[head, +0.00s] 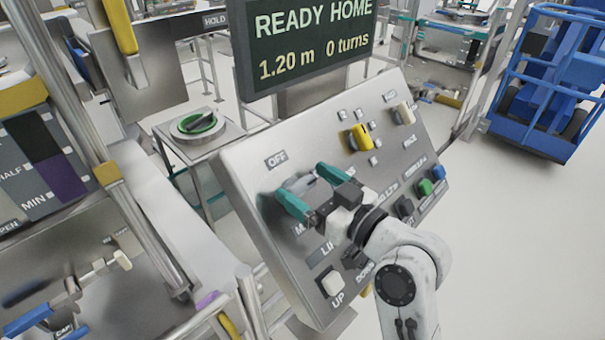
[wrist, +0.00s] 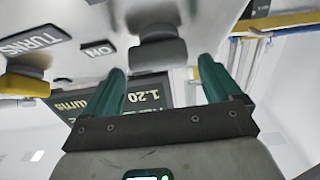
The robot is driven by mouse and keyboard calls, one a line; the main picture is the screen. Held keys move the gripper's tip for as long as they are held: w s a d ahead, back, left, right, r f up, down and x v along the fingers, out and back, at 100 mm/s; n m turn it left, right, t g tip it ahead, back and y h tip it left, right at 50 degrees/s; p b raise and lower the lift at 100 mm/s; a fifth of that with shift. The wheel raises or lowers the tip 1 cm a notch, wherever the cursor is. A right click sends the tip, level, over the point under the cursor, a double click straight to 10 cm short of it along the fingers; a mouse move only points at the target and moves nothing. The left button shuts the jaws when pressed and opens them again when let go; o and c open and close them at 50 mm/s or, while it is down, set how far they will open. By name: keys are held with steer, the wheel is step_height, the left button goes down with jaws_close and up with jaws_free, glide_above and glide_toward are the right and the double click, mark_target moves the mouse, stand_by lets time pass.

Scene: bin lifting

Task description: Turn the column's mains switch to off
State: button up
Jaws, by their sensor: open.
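The mains switch is a grey knob (wrist: 158,54) on the sloped grey control panel (head: 245,180). In the wrist view it lies ahead of and between my two teal fingertips, with an ON label (wrist: 98,48) to its left. In the head view an OFF label (head: 277,160) is printed just above it, and my fingers and hand largely cover the switch. My gripper (head: 299,181) is open, one finger on either side of the knob; it also shows in the wrist view (wrist: 162,72). I cannot tell whether the fingers touch the knob or which label it points to.
A yellow knob (head: 359,138), a cream knob (head: 404,113), a green button (head: 425,187) and a white UP button (head: 332,283) share the panel. Above stands a display (head: 305,45) reading READY HOME, 1.20 m, 0 turns.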

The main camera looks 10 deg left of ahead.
steer(key=shift+x, duration=1.05)
steer(key=c, duration=1)
steer(key=shift+o, duration=0.2)
